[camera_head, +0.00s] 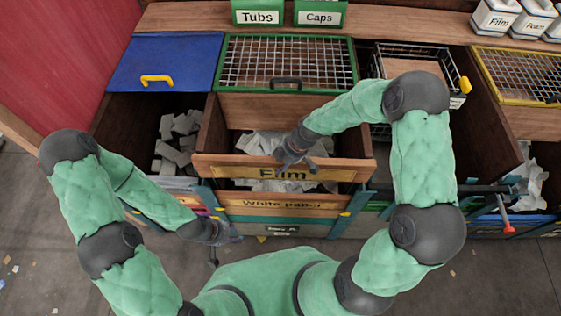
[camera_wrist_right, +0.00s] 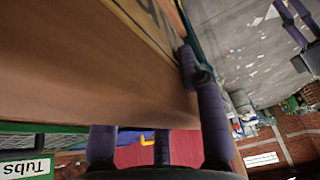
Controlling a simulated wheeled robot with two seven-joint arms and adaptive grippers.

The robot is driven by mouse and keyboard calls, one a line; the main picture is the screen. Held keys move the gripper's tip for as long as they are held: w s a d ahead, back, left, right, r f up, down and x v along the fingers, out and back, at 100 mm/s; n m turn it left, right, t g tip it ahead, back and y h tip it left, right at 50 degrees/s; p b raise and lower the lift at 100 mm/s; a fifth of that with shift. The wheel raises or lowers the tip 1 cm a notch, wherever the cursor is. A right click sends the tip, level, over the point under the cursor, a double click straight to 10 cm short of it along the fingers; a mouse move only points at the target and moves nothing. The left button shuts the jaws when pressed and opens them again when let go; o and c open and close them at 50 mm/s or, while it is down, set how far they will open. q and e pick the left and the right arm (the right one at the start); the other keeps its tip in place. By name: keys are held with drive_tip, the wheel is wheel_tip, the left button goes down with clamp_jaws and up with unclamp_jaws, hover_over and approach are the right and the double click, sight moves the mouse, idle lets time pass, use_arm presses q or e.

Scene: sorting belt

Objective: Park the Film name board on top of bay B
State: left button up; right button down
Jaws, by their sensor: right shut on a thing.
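The Film name board (camera_head: 232,171) is a wooden board with a yellow label. It spans the front of the middle bay, just above the "White paper" board (camera_head: 240,203). My right gripper (camera_head: 298,160) is shut on its upper edge near the middle. In the right wrist view the board (camera_wrist_right: 90,80) fills the left side, with dark fingers (camera_wrist_right: 190,85) against it. My left gripper (camera_head: 225,245) is low in front of the left bay, empty, its fingers apart. I cannot read which bay is B; the small sign (camera_head: 281,229) below is too blurred.
A green-framed mesh lid (camera_head: 285,63) lies behind the middle bay's pale scraps (camera_head: 255,143). A wire basket (camera_head: 376,70) and red-tipped lever (camera_head: 507,222) are at right. White containers (camera_head: 495,18) stand behind.

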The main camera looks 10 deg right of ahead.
drive_tip(key=shift+w+f+b, duration=0.3)
drive_tip(key=shift+f, duration=0.3)
drive_tip(key=shift+w+d, duration=0.15)
drive_tip(key=shift+w, duration=0.15)
drive_tip(key=shift+b, duration=0.35)
use_arm(q)
drive_tip(key=shift+w+d+f, duration=0.1)
drive_tip(key=shift+w+f, duration=0.2)
drive_tip(key=shift+f, duration=0.05)
drive_tip(key=shift+f+b, duration=0.3)
drive_tip(key=shift+f, duration=0.05)
use_arm(e)
drive_tip(key=shift+s, duration=0.2)
